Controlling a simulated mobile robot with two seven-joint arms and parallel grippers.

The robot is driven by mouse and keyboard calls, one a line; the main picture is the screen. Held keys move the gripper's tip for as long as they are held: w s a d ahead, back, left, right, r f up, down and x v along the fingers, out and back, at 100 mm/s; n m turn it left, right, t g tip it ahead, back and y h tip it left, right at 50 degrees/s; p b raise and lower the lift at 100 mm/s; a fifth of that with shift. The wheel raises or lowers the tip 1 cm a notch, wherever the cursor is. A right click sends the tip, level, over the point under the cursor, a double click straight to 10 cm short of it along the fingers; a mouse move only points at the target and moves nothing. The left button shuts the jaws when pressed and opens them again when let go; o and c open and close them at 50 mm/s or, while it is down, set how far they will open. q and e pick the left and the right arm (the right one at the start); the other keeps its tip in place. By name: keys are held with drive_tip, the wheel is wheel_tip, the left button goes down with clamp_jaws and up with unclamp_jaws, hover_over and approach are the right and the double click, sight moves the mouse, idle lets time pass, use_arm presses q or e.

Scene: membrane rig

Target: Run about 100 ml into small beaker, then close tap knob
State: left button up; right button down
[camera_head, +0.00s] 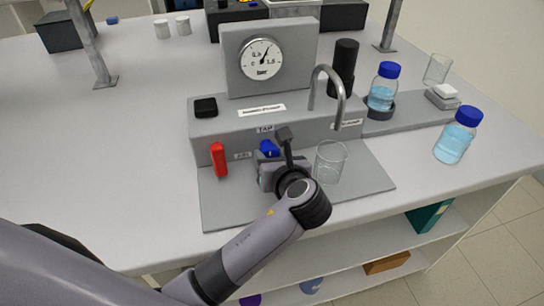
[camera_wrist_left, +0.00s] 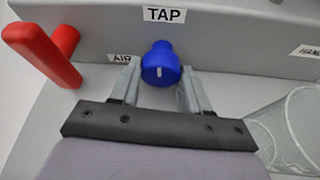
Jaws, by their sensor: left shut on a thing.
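The blue tap knob (camera_head: 268,148) sits on the rig's front face under the TAP label; it also shows in the left wrist view (camera_wrist_left: 160,64) with a short white mark, near upright in the picture. My left gripper (camera_head: 268,158) is shut on the tap knob, one finger on each side of it in the left wrist view (camera_wrist_left: 160,86). The small beaker (camera_head: 331,162) stands on the grey base plate beneath the curved spout (camera_head: 342,100). It looks clear; I cannot make out a water level or a stream. My right gripper is out of view.
A red lever (camera_head: 219,160) by the AIR label is left of the knob. The beaker stands close right of my left gripper. A pressure gauge (camera_head: 261,58) rises behind. Blue-capped bottles (camera_head: 383,88) (camera_head: 455,140) stand at the right. The table's left side is clear.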

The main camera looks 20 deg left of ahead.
use_arm(q)
drive_tip(key=shift+a+n+t+h, duration=0.1)
drive_tip(key=shift+n+t+h, duration=0.4)
drive_tip(key=shift+n, duration=0.55)
drive_tip(key=shift+a+n+t+h, duration=0.1)
drive_tip(key=shift+n+t+h, duration=0.4)
drive_tip(key=shift+n, duration=0.55)
drive_tip(key=shift+h, duration=0.3)
drive_tip(key=o, duration=1.1)
drive_tip(key=shift+c, duration=0.2)
